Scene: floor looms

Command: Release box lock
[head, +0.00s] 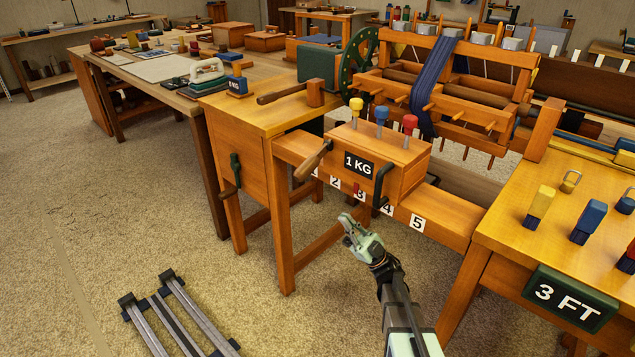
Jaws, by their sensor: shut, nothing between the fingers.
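A wooden box (405,163) with a "1 KG" plate sits on the front rail of the loom. A wooden-handled lever (312,162) is at its left front edge, and a black curved handle (379,190) is on its right front. A small red piece (358,190) shows under the plate, near number 3. I cannot tell which of these is the box lock. My gripper (350,224) is shut and empty, in front of and below the box, apart from it. My gripper's own wrist and arm come up from the bottom edge.
Numbered labels run along the rail (440,207). Yellow, blue and red pegs (382,118) stand on the box. A wooden bench (250,112) is left, and a "3 FT" table (520,215) is right. Metal rails (180,315) lie at the lower left. Open carpet (110,220) is left.

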